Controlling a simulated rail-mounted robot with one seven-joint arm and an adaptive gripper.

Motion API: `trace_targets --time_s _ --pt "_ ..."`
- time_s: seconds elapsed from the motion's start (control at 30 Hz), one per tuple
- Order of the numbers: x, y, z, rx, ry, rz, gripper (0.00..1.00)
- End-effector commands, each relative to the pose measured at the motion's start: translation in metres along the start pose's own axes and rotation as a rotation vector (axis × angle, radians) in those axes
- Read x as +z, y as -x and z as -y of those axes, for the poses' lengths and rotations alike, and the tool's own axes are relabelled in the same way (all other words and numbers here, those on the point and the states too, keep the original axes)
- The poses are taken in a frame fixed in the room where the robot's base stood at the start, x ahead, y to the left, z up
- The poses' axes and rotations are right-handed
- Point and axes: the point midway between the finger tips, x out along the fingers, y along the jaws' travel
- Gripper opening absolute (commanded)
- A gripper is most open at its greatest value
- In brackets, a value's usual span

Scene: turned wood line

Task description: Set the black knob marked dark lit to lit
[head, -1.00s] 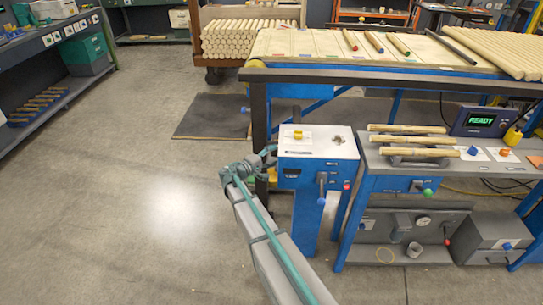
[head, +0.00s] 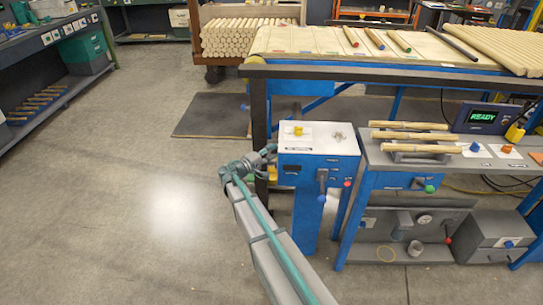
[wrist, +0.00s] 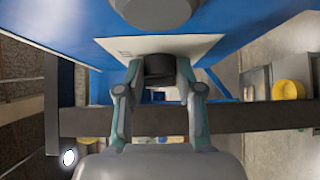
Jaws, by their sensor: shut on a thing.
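The black knob (wrist: 159,68) sits on a white plate (wrist: 110,44) on a blue face of the machine box, seen in the wrist view. My gripper (wrist: 159,76) is shut on it, one finger on each side. The plate's small print is too small to read, so I cannot tell the knob's setting. In the head view my gripper (head: 269,153) is at the left side of the blue box (head: 318,170); the black knob is hidden there.
The box's white top (head: 317,138) carries a yellow knob (head: 298,131). A lever with a blue ball (head: 321,198) sticks out in front. A grey bench (head: 455,161) with turned wood pieces stands to the right. A dark table frame (head: 258,110) is close behind. Open floor lies to the left.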

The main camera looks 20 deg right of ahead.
Motion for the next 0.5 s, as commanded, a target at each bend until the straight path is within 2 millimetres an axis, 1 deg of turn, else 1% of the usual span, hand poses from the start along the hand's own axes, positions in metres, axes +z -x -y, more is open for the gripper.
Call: trace_targets --time_s 0.03,0.5 --pt "0.0005 0.0002 0.0076 0.014 -0.013 0.001 0.02" --pt "-0.0008 -0.0006 0.0165 0.210 -0.209 0.000 0.02"
